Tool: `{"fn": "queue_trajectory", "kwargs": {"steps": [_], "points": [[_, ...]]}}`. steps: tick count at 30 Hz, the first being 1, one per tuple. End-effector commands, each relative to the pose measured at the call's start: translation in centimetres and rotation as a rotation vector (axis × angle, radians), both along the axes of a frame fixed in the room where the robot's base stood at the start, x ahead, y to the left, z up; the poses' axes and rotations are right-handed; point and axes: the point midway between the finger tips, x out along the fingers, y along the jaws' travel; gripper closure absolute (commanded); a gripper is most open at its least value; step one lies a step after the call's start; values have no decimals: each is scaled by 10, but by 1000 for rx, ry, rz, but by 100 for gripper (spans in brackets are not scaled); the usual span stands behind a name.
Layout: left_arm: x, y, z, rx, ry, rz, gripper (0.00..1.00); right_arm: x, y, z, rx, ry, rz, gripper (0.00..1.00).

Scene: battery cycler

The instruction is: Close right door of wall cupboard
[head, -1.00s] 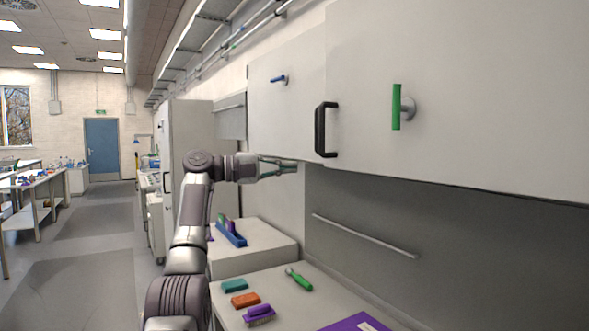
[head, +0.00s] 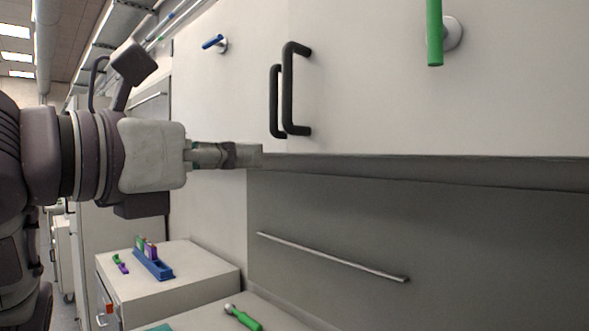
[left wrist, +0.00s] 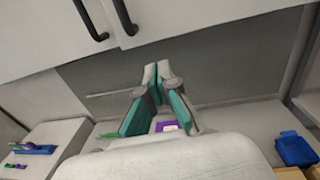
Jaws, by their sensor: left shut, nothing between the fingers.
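The wall cupboard's right door (head: 370,100) is a plain white panel with a black bar handle (head: 296,90) at its left edge. The left door (head: 225,110) is beside it with its own black handle (head: 274,102). Both handles also show in the left wrist view, the right door's being this one (left wrist: 126,16). My right gripper is out of view.
A green handle (head: 435,32) on a round mount and a blue one (head: 212,42) stick out from the doors. Below, a rail (head: 335,258) crosses the grey back panel. A blue holder (head: 153,264) and a green-handled tool (head: 243,317) lie lower down.

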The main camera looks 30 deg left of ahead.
Motion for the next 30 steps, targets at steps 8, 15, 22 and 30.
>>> {"fn": "queue_trajectory", "kwargs": {"steps": [8,15,22,30], "points": [[25,-11,-3,16,-3,-2,100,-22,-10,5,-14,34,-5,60],[76,-23,-2,14,-2,-2,100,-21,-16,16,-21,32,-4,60],[115,-34,-2,15,-4,-3,100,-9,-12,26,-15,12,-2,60],[133,-38,-3,14,-7,-2,100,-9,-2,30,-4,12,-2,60]]}}
